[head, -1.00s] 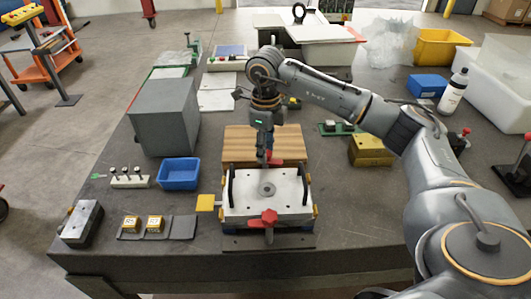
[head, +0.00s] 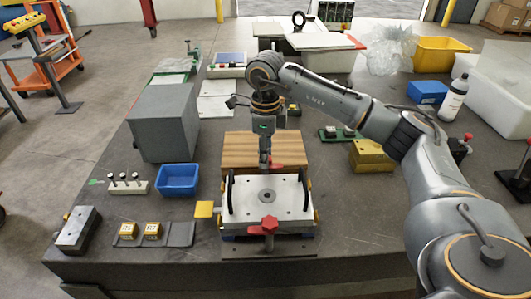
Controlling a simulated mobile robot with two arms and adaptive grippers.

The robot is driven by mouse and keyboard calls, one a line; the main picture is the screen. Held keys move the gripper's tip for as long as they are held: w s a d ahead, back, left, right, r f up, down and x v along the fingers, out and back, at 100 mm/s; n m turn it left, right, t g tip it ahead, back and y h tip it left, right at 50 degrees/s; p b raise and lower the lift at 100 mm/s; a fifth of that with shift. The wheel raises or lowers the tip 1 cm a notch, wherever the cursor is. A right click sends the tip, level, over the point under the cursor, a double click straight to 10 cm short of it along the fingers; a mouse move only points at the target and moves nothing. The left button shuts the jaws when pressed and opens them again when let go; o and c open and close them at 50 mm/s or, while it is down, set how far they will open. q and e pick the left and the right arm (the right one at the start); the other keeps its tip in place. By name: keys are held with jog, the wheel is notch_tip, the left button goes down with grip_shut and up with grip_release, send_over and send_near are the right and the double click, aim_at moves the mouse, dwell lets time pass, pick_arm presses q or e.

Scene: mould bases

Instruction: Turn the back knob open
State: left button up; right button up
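The white mould base (head: 243,207) stands on the dark table, with black handles at its left and right sides. A red front knob (head: 269,225) is on its near side. The red back knob (head: 277,164) shows at its far edge, partly hidden by my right gripper (head: 265,163). That gripper points down at the back knob from above; its fingers look close together, but whether they are shut on the knob is too small to tell. My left gripper is not in view.
A wooden board (head: 240,150) lies behind the mould base. A blue bin (head: 178,180), a grey block (head: 165,122) and yellow blocks (head: 152,229) stand to the left. A brass block (head: 371,155) is to the right.

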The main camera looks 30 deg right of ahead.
jog(key=o, duration=0.4)
jog(key=shift+r, duration=0.1)
notch_tip(320, 180, up, 12)
dwell(0.4)
dwell(0.5)
